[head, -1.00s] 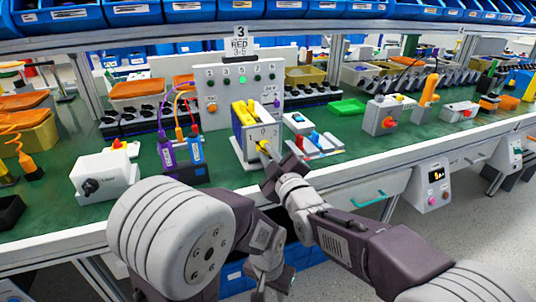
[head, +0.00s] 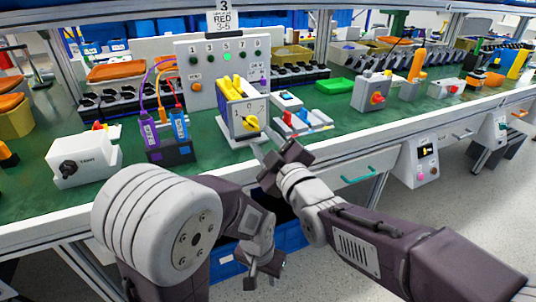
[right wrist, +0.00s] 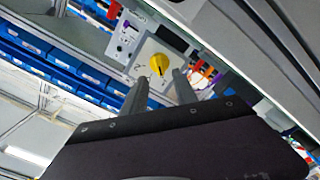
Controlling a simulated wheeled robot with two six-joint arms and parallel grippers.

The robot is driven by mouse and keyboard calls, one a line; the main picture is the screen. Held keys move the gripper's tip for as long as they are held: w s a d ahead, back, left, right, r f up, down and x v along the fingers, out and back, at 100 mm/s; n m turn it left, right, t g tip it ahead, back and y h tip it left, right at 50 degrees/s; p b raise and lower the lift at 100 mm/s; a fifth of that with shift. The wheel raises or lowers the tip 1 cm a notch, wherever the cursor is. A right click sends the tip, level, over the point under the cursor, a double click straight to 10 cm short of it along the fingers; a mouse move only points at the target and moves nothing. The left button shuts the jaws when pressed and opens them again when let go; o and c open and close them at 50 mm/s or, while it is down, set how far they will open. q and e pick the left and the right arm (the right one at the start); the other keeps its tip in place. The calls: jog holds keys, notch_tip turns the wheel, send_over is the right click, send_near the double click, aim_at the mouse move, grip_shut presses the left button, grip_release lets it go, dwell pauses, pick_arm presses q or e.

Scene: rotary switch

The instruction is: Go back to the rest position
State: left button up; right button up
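The rotary switch (head: 240,112) is a white box with a yellow knob (head: 250,124) on its front, standing on the green bench. In the right wrist view the yellow knob (right wrist: 159,64) appears beyond and between the two fingers, with nothing between them. My right gripper (head: 268,155) is open and empty, just in front of the switch and apart from the knob. My left gripper (head: 263,275) hangs low in front of the bench, below the worktop edge, near blue bins. Its fingers are too small to tell if they are open or shut.
A white box with a black knob (head: 83,160) and a purple, orange and blue plug holder (head: 167,143) stand left of the switch. A box with a red knob (head: 371,91) stands to the right. The bench's front edge (head: 350,142) runs close to my right gripper.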

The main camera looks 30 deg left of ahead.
jog(key=v, duration=0.3)
jog(key=shift+b, duration=0.3)
